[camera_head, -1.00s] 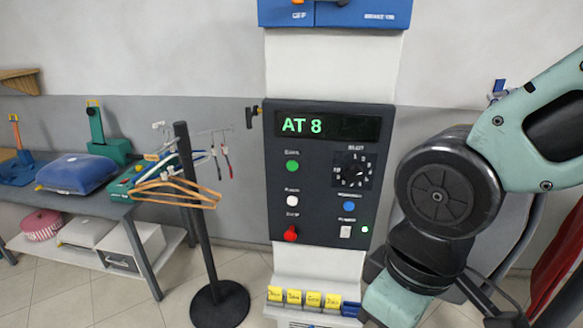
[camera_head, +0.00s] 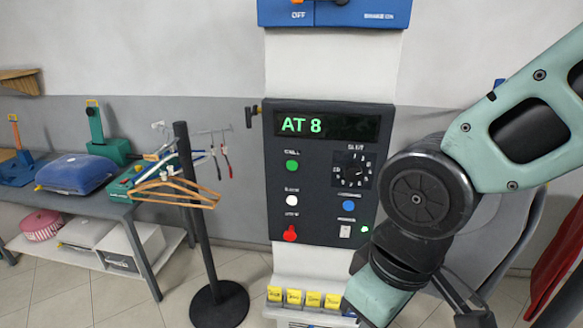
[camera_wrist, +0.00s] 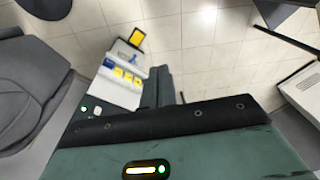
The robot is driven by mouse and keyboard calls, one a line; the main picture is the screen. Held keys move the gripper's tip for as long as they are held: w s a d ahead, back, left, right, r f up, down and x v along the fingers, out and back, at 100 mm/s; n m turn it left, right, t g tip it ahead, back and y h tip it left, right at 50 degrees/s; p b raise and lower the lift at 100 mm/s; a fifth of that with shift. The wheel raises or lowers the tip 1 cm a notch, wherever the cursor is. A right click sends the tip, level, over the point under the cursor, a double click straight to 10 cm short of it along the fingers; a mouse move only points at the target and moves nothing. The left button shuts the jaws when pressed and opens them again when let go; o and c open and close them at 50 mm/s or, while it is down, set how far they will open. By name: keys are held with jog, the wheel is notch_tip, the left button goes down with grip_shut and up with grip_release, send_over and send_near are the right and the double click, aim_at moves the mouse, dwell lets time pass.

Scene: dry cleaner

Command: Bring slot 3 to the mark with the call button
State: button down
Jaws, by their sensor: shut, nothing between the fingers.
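The dark control panel (camera_head: 270,150) stands on a white column. Its display (camera_head: 328,125) reads "AT 8" in green. A green button (camera_head: 292,165) sits under a label that seems to read "CALL". The slot dial (camera_head: 353,171) is at its right; I cannot read its setting surely. Below are a white button (camera_head: 292,200), a red knob (camera_head: 290,234), a blue button (camera_head: 349,206) and a pale switch (camera_head: 346,231) beside a lit green lamp. My gripper's dark fingers (camera_wrist: 158,86) show in the wrist view, shut and empty. In the head view they are hidden; my arm is right of the panel's lower part.
Yellow tags (camera_head: 294,296) line the ledge below the panel. A black stand (camera_head: 198,230) with wooden hangers is left of it. A table (camera_head: 110,205) with a blue cushion (camera_head: 78,174) stands farther left. Blue equipment (camera_head: 340,13) is above the panel. Floor between is clear.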

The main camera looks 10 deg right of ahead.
aim_at(292, 165)
jog(key=w+a+f+m+t+y+b, duration=0.1)
jog(key=w+a+f+m+t+y, duration=0.1)
jog(key=w+a+f+m+y, duration=0.45)
jog(key=w+a+f+m+t+y+b, duration=0.1)
jog(key=w+a+f+m+t+b, duration=0.2)
jog(key=w+a, duration=0.7)
jog(key=w+d+r+m+t, duration=0.2)
jog(key=w+d+m+t, duration=0.2)
jog(key=w+m, duration=0.5)
jog(key=w+d+r+m+t, duration=0.2)
jog(key=w+d+m+t, duration=0.3)
jog(key=w+m, duration=0.3)
jog(key=w, duration=0.3)
jog(key=shift+w+d+r+m+t+b, duration=0.2)
jog(key=shift+w+r+m+t+b, duration=0.1)
jog(key=shift+m+b, duration=0.1)
jog(key=w+d, duration=0.2)
jog(key=w, duration=0.6)
jog(key=shift+w+d+b, duration=0.15)
jog(key=shift+w+b, duration=0.1)
jog(key=shift+b, duration=0.1)
